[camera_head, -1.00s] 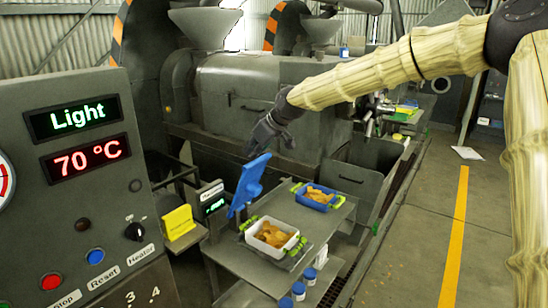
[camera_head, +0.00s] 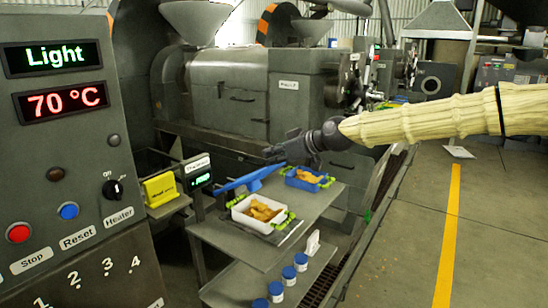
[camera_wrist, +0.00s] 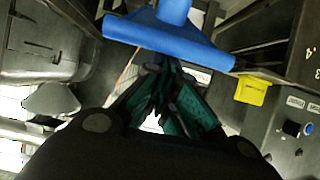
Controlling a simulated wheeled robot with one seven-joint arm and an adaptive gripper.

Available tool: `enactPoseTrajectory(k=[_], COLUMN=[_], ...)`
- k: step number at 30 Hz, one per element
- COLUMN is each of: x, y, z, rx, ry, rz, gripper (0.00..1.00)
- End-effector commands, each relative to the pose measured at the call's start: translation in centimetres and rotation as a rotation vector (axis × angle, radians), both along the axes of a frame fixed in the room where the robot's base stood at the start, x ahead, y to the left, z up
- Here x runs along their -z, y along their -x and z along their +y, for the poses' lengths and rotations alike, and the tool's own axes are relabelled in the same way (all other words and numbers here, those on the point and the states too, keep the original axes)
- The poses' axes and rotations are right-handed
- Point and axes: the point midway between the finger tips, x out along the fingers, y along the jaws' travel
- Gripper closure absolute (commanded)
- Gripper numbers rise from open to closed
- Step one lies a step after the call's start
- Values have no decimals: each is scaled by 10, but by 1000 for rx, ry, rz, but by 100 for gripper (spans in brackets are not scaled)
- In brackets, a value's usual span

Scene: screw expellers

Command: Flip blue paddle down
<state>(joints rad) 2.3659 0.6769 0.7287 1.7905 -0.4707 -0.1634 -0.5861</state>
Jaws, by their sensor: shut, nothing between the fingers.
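The blue paddle (camera_head: 246,182) is tilted low, close to level with a slight slope, beside the small green display and behind the white bin. My gripper (camera_head: 272,152) is shut and empty just above the paddle's right end. In the wrist view the fingers (camera_wrist: 163,85) are together close to the broad blue paddle (camera_wrist: 172,39), which spans the top. I cannot tell whether they touch it.
A white bin (camera_head: 236,213) and a blue bin (camera_head: 309,187), both with orange pieces, stand on the grey shelf. Several blue-lidded jars stand lower down. A yellow holder (camera_head: 160,189) and the control panel (camera_head: 75,145) are at left.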

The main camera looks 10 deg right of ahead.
Motion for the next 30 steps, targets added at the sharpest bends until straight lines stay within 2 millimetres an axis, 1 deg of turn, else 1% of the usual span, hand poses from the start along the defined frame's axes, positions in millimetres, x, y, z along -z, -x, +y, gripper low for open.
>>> enactPoseTrajectory(k=[1, 5, 15, 21, 30], x=[11, 28, 79, 99, 118], y=[1, 5, 19, 23, 28], z=[-2, -9, -27, -33, -37], rx=[-2, -5, -7, -7, -9], ry=[-1, 0, 1, 1, 6], rz=[1, 2, 2, 2, 14], gripper=[100, 100, 100, 100, 100])
